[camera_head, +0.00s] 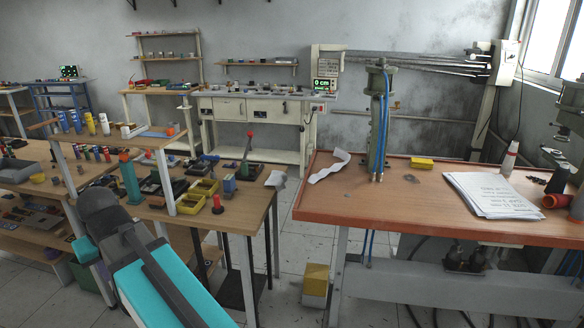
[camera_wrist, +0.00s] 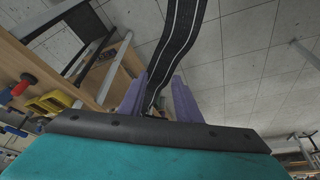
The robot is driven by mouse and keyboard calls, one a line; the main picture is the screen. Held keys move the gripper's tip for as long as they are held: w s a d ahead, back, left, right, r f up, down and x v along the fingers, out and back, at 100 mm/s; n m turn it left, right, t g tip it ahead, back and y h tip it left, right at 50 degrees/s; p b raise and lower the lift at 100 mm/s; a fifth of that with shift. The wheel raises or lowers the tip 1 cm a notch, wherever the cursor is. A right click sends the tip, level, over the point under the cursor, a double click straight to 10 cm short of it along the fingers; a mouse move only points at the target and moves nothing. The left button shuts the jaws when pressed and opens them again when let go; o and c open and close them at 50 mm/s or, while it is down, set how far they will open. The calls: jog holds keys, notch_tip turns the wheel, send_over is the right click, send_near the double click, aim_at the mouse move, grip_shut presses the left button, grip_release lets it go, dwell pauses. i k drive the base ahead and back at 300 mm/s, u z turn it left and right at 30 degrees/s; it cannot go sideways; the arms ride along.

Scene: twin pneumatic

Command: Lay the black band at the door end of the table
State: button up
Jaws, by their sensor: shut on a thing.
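The black band (camera_wrist: 182,35) has pale lengthwise lines and shows in the wrist view. It runs from between the purple fingers of my gripper (camera_wrist: 158,92) up to the top edge of the picture. My gripper is shut on the band near its lower end, and the band's far end is out of view. In the head view my teal and grey arm (camera_head: 165,285) stands at the lower left, and I cannot make out the fingers or band there. An orange-brown table (camera_head: 330,203) stands at the right. No door shows, so I cannot tell which end is nearest it.
The orange-brown table carries a green press (camera_head: 378,120), a yellow block (camera_head: 421,163), a white curled strip (camera_head: 329,166) and a paper stack (camera_head: 492,193). A crowded wooden bench (camera_head: 245,203) stands at left. Floor (camera_head: 295,245) shows between them, with a yellow-topped box (camera_head: 316,280).

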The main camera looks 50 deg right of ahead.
aim_at(346, 176)
jog(key=u, duration=0.5)
jog(key=k, duration=0.1)
jog(key=z, duration=1.25)
jog(key=i, duration=1)
jog(key=z, duration=0.15)
jog(key=k, duration=0.9)
jog(key=u, duration=0.4)
jog(key=i, duration=0.1)
jog(key=z, duration=0.25)
